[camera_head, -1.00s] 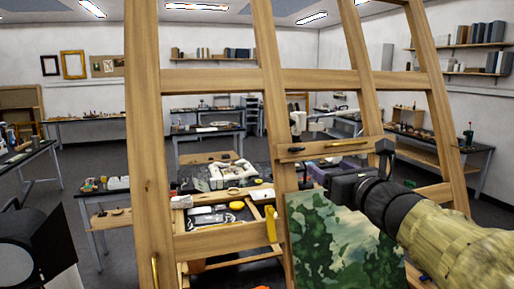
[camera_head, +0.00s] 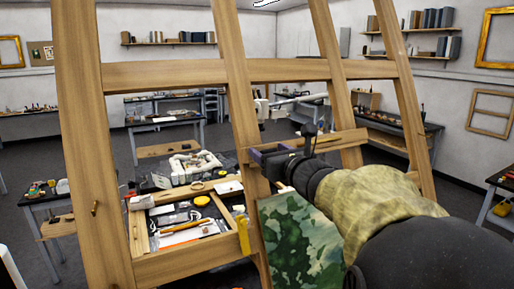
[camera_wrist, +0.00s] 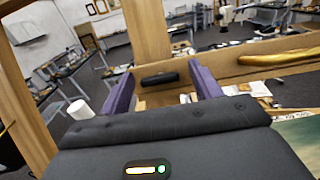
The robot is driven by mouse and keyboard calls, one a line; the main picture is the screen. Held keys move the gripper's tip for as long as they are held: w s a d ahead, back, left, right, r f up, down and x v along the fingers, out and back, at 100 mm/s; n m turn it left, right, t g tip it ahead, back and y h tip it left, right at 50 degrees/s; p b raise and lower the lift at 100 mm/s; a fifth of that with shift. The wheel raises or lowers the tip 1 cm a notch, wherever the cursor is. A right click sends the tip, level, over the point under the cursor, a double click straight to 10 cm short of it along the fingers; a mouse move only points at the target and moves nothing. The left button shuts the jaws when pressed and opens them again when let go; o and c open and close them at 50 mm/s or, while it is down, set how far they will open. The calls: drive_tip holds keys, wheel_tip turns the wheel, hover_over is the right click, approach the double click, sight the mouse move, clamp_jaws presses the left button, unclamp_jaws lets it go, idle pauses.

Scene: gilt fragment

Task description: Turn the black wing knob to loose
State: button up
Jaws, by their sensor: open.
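The black wing knob (camera_wrist: 160,78) shows in the wrist view as a dark, elongated bar lying nearly level against a wooden crosspiece (camera_wrist: 225,70) of the easel. My gripper (camera_wrist: 161,68) is open, with one purple finger to the left and one to the right of the knob. I see gaps between the knob and both fingers; whether the tips reach past it I cannot tell. In the head view my gripper (camera_head: 262,157) is at the easel's ledge (camera_head: 335,142), and the knob is hidden there.
The easel's wooden posts (camera_head: 85,150) and upper bar (camera_head: 165,75) stand close in front of me. A green patterned painting (camera_head: 298,240) is below my gripper. A gold piece (camera_wrist: 280,57) lies along the crosspiece at right. Behind stands a tray of tools (camera_head: 140,240).

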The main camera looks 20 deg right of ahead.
drive_tip(key=shift+s+r, duration=0.1)
drive_tip(key=shift+s, duration=0.1)
drive_tip(key=shift+w, duration=0.1)
drive_tip(key=c, duration=1)
